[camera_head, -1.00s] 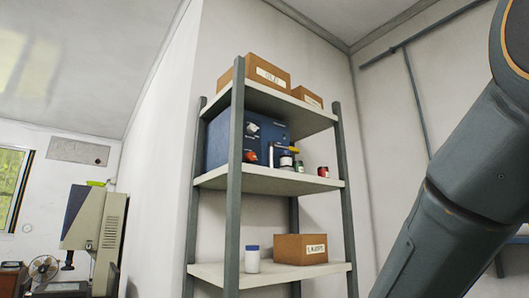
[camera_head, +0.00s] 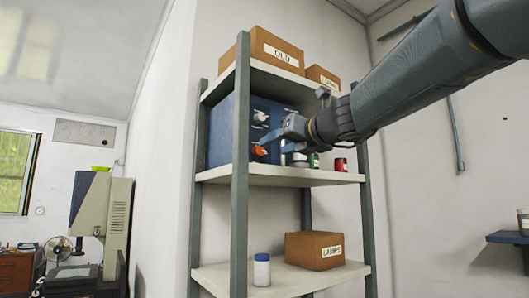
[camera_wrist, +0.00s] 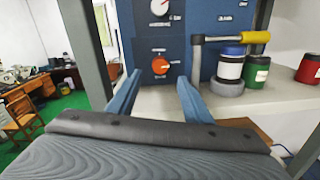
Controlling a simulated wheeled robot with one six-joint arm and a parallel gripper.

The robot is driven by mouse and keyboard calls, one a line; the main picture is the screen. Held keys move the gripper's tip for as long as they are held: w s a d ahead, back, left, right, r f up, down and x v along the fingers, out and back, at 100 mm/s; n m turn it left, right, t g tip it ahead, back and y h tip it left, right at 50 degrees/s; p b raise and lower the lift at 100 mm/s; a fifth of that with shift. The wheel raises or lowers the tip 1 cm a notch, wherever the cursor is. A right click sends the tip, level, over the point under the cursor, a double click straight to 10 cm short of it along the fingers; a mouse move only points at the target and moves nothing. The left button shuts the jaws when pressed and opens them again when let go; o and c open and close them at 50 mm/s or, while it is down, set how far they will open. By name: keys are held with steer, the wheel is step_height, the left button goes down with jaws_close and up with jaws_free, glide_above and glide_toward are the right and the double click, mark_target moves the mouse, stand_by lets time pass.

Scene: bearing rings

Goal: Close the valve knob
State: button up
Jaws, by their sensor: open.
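The blue panel box (camera_head: 228,130) stands on the middle shelf of the rack. Its lower knob is orange-red, the valve knob (camera_head: 260,151), and a white knob (camera_head: 261,117) sits above it. In the wrist view the orange knob (camera_wrist: 160,66) has a pale pointer mark and lies ahead, between my finger lines; the white knob (camera_wrist: 159,7) is at the top edge. My gripper (camera_head: 272,142) is open and empty, close in front of the panel by the orange knob. In the wrist view its blue fingers (camera_wrist: 158,92) are spread apart. I cannot tell whether a finger touches the knob.
Right of the box on the same shelf are a hammer (camera_wrist: 232,38), a white jar with a blue lid (camera_wrist: 230,66), a green can (camera_wrist: 256,72) and a red can (camera_wrist: 308,68). A rack post (camera_head: 241,180) stands left of my gripper.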

mark_target(260, 151)
steer(key=shift+p+x, duration=1.05)
steer(key=shift+x, duration=2.7)
steer(key=c, duration=1.1)
steer(key=shift+o, duration=0.2)
